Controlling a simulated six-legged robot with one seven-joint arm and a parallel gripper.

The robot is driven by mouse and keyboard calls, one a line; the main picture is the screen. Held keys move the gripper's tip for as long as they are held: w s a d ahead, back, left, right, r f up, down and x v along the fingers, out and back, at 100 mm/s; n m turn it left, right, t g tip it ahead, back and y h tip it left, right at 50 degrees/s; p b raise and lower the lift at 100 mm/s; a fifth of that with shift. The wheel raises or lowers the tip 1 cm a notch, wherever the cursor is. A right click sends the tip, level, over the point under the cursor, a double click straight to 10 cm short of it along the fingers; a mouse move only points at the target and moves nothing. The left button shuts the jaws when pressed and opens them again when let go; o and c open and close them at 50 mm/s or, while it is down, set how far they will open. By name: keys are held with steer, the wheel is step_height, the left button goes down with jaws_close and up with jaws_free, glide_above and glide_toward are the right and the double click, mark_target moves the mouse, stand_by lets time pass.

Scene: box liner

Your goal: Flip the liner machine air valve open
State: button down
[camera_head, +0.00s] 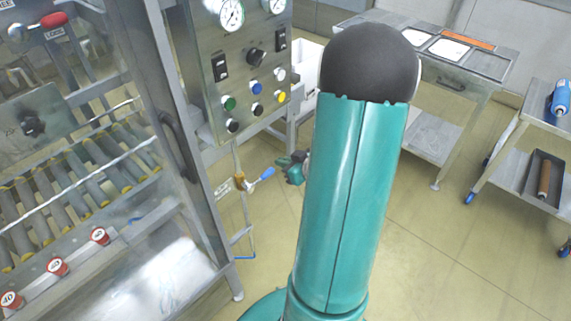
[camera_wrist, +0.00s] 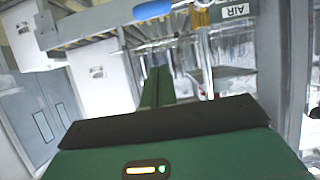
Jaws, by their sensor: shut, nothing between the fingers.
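The air valve has a brass body (camera_head: 240,181) on a vertical pipe below the control panel. Its blue lever handle (camera_head: 264,174) sticks out sideways to the right, across the pipe. My gripper (camera_head: 284,161) is just right of and slightly above the handle's end, partly hidden by my arm. In the wrist view my green fingers (camera_wrist: 158,82) are shut with nothing between them. The blue handle (camera_wrist: 152,10) is at the top edge there, beyond the fingertips and apart from them in the picture. The brass valve body (camera_wrist: 200,17) sits beside the AIR label (camera_wrist: 235,10).
The control panel (camera_head: 240,70) with gauges, knobs and coloured buttons is above the valve. The roller machine frame (camera_head: 205,205) stands to the left. A steel table (camera_head: 470,70) and a cart (camera_head: 510,150) stand at right. Floor between them is clear.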

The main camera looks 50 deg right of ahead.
glide_above(272, 169)
steer(key=a, duration=0.2)
steer(key=f, duration=0.3)
steer(key=shift+s+d, duration=0.1)
steer(key=shift+s, duration=0.15)
steer(key=shift+s+f, duration=0.3)
steer(key=shift+f, duration=0.65)
steer(key=shift+s+f, duration=0.3)
steer(key=shift+f, duration=0.6)
steer(key=shift+d, duration=0.1)
steer(key=shift+d+f, duration=0.1)
steer(key=shift+f, duration=0.1)
